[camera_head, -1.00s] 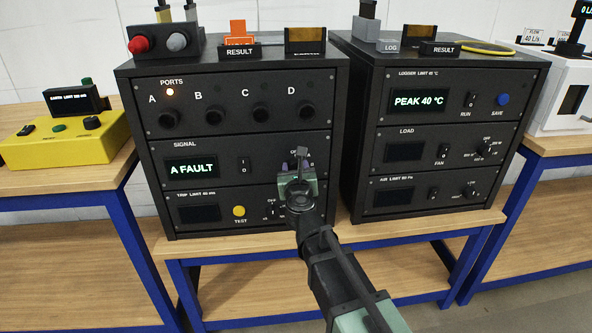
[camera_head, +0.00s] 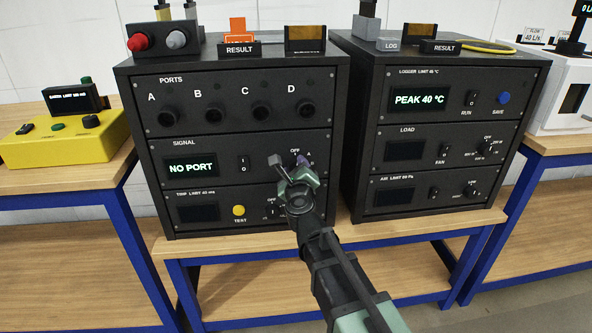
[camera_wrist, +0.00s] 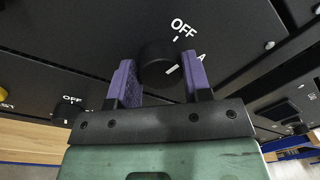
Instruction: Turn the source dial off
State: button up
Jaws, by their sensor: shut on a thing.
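The source dial (camera_wrist: 157,62) is a black round knob on the SIGNAL panel (camera_head: 212,151), beside labels OFF and A. In the wrist view it sits between the two purple fingertips of my gripper (camera_wrist: 156,80), which is shut on it. A short white line shows by the knob, on its A side. In the head view my gripper (camera_head: 296,164) is rolled to a slant and hides most of the dial. The OFF label stays visible just above it. The SIGNAL display (camera_head: 191,167) reads NO PORT.
Ports A to D (camera_head: 236,113) sit above, all unlit. The TRIP LIMIT panel (camera_head: 202,213) below has a yellow TEST button (camera_head: 239,211) and another dial (camera_head: 272,211) close to my gripper. A second black rack (camera_head: 440,130) stands to the right.

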jog(key=shift+n, duration=1.2)
jog(key=o, duration=0.9)
jog(key=shift+s, duration=0.15)
jog(key=s, duration=0.3)
jog(key=s+d, duration=0.1)
jog(key=s, duration=0.6)
jog(key=shift+s+d+f+b, duration=0.2)
jog(key=shift+f+b, duration=0.1)
jog(key=shift+b, duration=0.05)
